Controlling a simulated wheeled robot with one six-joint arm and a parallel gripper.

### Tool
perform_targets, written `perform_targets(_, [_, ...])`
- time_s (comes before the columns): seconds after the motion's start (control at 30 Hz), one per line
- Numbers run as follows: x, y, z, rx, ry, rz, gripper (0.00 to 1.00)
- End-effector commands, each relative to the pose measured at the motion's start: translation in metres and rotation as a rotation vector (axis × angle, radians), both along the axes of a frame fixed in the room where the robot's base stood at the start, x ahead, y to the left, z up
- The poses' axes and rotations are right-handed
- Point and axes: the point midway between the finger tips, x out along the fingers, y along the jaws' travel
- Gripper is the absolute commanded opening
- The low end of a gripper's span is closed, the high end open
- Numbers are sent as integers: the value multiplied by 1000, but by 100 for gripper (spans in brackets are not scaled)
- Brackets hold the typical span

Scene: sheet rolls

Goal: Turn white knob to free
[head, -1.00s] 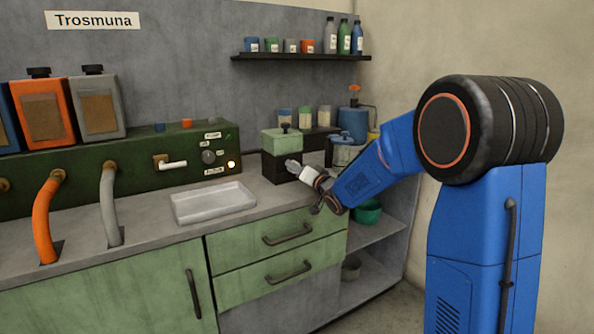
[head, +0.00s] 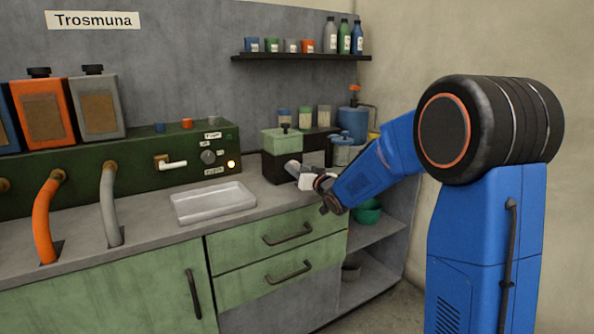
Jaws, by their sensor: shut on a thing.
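A dark box with a green upper part (head: 281,142) stands on the counter right of the sink tray. My gripper (head: 291,168) reaches in from the right and is at the front of this box. It is shut on a small pale piece there, which I take to be the white knob; the fingers mostly hide it, and its turn position cannot be read. On the long green panel, a dark round dial (head: 208,157) with small labels sits beside a white lever handle (head: 172,164) lying level.
A white tray (head: 213,206) is set in the counter. Jars and a blue can (head: 350,120) stand behind my arm. A dark shelf (head: 300,56) with cups and bottles hangs above. Orange and grey hoses (head: 42,220) come down at the left. Green drawers are below.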

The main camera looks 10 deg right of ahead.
Motion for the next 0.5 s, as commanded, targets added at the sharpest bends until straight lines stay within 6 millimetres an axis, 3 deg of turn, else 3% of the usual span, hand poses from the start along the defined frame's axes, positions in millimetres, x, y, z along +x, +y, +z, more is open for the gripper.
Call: perform_targets(0.5, [0,0,-1,-467,-151,0,12])
